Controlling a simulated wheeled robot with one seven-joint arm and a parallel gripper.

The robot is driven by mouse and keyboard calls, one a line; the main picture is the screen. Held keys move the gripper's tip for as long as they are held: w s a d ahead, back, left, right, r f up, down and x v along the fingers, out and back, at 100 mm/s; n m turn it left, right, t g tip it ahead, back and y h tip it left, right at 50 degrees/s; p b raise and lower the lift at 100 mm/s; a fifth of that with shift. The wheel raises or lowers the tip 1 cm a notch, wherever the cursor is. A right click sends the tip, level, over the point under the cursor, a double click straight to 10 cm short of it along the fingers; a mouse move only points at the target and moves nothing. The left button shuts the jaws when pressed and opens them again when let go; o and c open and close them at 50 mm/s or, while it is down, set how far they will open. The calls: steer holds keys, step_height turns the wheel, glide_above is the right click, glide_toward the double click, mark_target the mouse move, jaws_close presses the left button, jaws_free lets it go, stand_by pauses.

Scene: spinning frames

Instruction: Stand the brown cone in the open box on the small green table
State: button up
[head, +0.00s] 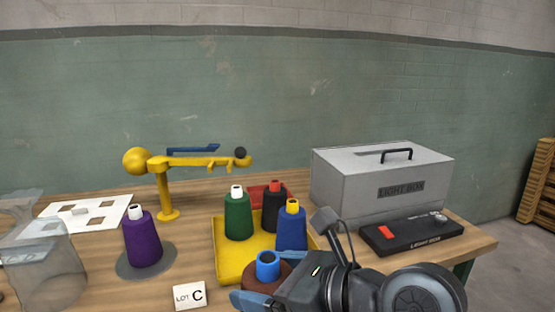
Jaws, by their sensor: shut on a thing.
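The brown cone (262,283) with a blue tube top shows at the bottom middle of the head view, in front of the yellow tray. My gripper (275,294) reaches in from the lower right and is shut on the cone. Its jaws and wrist hide much of the cone's lower part, and the frame's edge cuts it off. I cannot tell how far its base is from the wooden table. The open box and the small green table are not in view.
A yellow tray (229,271) holds green (238,218), black (274,210) and blue (291,230) cones. A purple cone (142,240) stands on a grey disc at left. A yellow stand (167,195), light box (375,185), control panel (411,235) and LOT C card (190,296) are near.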

steer(key=shift+s, duration=0.2)
steer(key=shift+s+d+f, duration=0.1)
steer(key=shift+s+d, duration=0.05)
steer(key=shift+d, duration=0.1)
steer(key=w+d+f+m+t+h, duration=0.3)
steer(key=w+d+f+m, duration=0.1)
steer(key=d+f, duration=0.45)
steer(key=s+d+f+m+t+h, duration=0.1)
steer(key=s+d+f+m+h, duration=0.2)
steer(key=d+f, duration=0.4)
steer(key=s+d+f+m+t+h, duration=0.2)
steer(key=s+d+f+m+h, duration=0.2)
steer(key=f, duration=1.1)
steer(key=d+h, duration=0.1)
steer(key=d, duration=0.2)
steer(key=shift+s+f, duration=0.15)
steer(key=shift+d, duration=0.1)
